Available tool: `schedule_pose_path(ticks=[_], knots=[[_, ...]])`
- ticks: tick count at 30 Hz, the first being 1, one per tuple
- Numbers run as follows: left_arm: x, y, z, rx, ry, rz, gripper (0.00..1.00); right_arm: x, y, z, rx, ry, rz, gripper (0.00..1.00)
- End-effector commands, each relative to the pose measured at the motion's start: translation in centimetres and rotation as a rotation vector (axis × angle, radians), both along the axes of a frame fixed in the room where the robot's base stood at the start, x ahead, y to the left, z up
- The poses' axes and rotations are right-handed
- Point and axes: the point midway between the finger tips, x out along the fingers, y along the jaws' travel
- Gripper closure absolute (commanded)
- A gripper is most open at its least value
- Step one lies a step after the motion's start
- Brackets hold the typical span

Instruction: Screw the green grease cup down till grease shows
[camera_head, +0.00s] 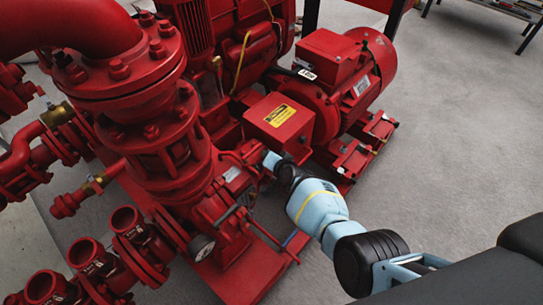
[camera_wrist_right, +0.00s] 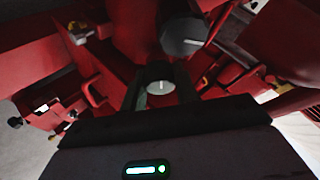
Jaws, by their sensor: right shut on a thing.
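The green grease cup (camera_wrist_right: 160,76) shows in the right wrist view as a dark, greenish round cap with a pale disc and a small white mark on it. My right gripper (camera_wrist_right: 160,92) has its two dark fingers on either side of this cup and is shut on it. In the head view my light blue right arm reaches in from the lower right to the pump's shaft area, and the cup cannot be made out there. No grease can be made out. My left gripper is not in view.
A grey round cap (camera_wrist_right: 185,36) with a white mark sits just beyond the held cup. Grey floor (camera_head: 455,120) is clear at the right.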

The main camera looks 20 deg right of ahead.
Motion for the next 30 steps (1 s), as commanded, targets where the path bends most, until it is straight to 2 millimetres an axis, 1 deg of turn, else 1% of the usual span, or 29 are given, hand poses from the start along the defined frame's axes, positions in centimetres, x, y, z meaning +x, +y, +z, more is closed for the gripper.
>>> schedule_pose_path(ticks=[15,16,17,18,26,30], knots=[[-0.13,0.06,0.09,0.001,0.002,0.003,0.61,-0.04,0.03,-0.08,0.01,0.008,-0.012,0.93],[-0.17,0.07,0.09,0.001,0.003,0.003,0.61,-0.04,0.03,-0.08,0.01,0.008,-0.012,0.66],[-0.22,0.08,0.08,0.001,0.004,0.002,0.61,-0.04,0.02,-0.07,0.01,0.008,-0.012,0.62],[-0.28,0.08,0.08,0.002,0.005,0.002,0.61,-0.03,0.01,-0.06,0.01,0.007,-0.012,0.61],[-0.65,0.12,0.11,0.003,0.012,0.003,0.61,-0.04,-0.03,0.04,0.009,0.006,-0.013,0.61],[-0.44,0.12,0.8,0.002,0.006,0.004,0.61,-0.51,-0.12,0.56,0.009,0.005,-0.012,0.61]])
